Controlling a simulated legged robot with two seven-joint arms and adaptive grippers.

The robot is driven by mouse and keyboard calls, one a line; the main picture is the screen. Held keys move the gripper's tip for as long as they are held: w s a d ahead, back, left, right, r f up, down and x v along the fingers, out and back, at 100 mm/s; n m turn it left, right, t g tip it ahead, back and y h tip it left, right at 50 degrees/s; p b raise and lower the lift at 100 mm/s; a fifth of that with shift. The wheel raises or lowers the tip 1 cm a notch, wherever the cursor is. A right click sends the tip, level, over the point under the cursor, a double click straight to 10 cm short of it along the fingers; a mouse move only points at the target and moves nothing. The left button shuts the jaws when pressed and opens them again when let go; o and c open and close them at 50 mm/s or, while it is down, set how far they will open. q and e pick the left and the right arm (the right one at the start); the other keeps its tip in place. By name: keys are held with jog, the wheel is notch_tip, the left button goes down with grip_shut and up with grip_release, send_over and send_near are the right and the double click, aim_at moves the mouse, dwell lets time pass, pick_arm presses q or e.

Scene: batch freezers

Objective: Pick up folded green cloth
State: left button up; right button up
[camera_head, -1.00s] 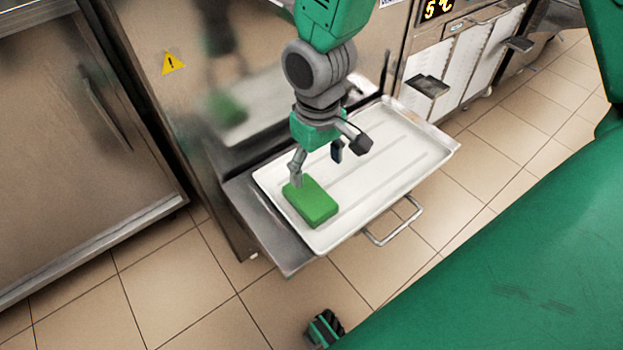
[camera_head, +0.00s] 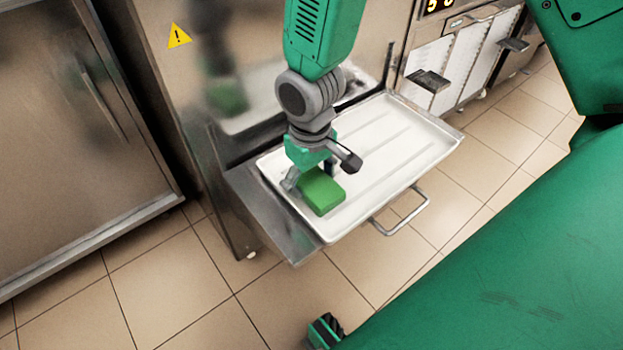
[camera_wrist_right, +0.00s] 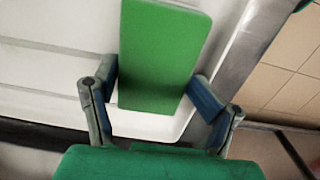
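The folded green cloth (camera_head: 322,192) is a thick green block lying on the white tray (camera_head: 400,150), near the tray's left end. My right gripper (camera_head: 318,174) is low over the tray at the cloth's far end. In the right wrist view the cloth (camera_wrist_right: 162,50) extends between the two fingers of the gripper (camera_wrist_right: 154,78), one finger along each side. The fingers look spread around the cloth, with little room at either side; firm contact cannot be made out.
The tray rests on a metal drawer or shelf with a front handle (camera_head: 402,215), pulled out from a steel freezer (camera_head: 200,120). A closed steel cabinet (camera_head: 70,150) stands at left. Tiled floor (camera_head: 180,290) lies open in front.

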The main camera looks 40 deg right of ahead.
aim_at(315, 181)
jog(key=shift+c, duration=0.9)
jog(key=shift+s+d+f, duration=0.1)
jog(key=shift+d, duration=0.6)
jog(key=shift+c, duration=0.9)
jog(key=shift+a, duration=0.2)
jog(key=shift+c, duration=0.6)
jog(key=shift+a, duration=0.15)
jog(key=shift+s+r+p, duration=0.15)
jog(key=shift+r+p, duration=0.45)
jog(key=shift+p, duration=0.1)
notch_tip(315, 181, up, 6)
jog(key=p, duration=0.3)
pick_arm(q)
notch_tip(315, 181, up, 21)
jog(key=p, duration=1.6)
jog(key=shift+d, duration=0.4)
pick_arm(e)
jog(key=s+d, duration=0.1)
jog(key=s, duration=1.8)
jog(key=shift+s+d, duration=0.2)
jog(key=shift+d, duration=0.15)
